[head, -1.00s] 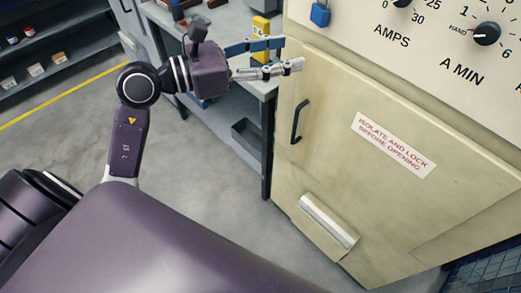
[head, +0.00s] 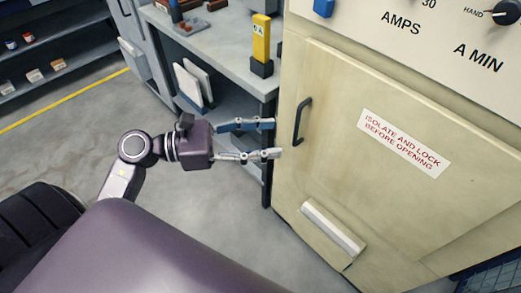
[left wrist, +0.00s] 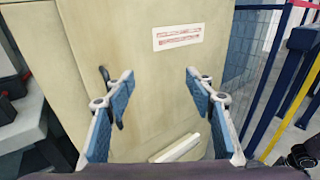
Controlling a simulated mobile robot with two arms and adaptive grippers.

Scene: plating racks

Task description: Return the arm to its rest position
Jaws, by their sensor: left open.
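My left gripper (head: 272,139) is open and empty, with blue pads on its two fingers. In the head view it is in front of the workbench, a little left of the cabinet door's dark handle (head: 302,121). In the left wrist view the two fingers (left wrist: 157,90) are spread apart with nothing between them, facing the cream cabinet (left wrist: 130,45). The handle shows behind the left finger in that view. My right gripper is in neither view.
The cream cabinet (head: 375,215) with a warning label (head: 404,143) fills the right. A grey workbench (head: 222,55) bears a yellow block (head: 261,40). Shelves (head: 55,65) stand at far left. Floor (head: 190,230) below the arm is clear. A blue-and-yellow barrier (left wrist: 285,95) stands right in the wrist view.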

